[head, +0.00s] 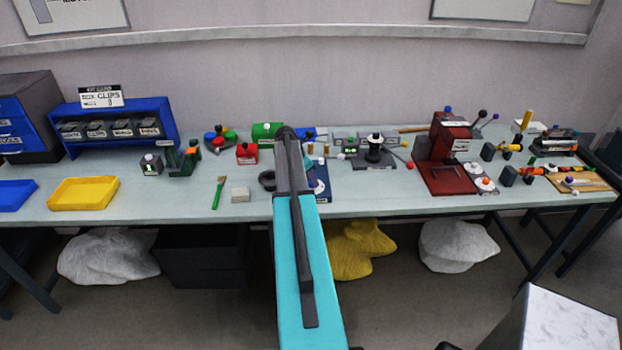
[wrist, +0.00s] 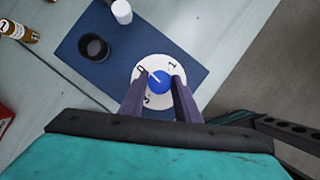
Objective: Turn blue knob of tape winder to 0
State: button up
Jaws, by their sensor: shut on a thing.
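The blue knob (wrist: 161,85) sits on a round white dial (wrist: 142,66) on the tape winder's dark blue base (wrist: 90,40), in the wrist view. My gripper (wrist: 157,80) is shut on the knob, with one dark finger on each side. The knob's white pointer line points to the upper left, towards a mark near the dial's edge that looks like a 0. A 1 shows at the upper right and another digit at the lower left. In the head view my arm hides the knob and most of the winder; part of its blue base (head: 322,183) shows.
A black cup-like part (wrist: 94,47) and a white cylinder (wrist: 121,11) stand by the dial. An amber bottle (wrist: 18,31) is at the upper left.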

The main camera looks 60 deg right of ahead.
jog(key=shift+s+n, duration=0.1)
jog(key=shift+n, duration=0.2)
jog(key=o, duration=1.2)
jog(key=shift+r, duration=0.1)
jog(key=shift+a+r+b, duration=0.35)
jog(key=shift+r+b, duration=0.1)
jog(key=shift+r, duration=0.15)
jog(key=shift+b+v, duration=2.1)
jog(key=shift+v, duration=4.1)
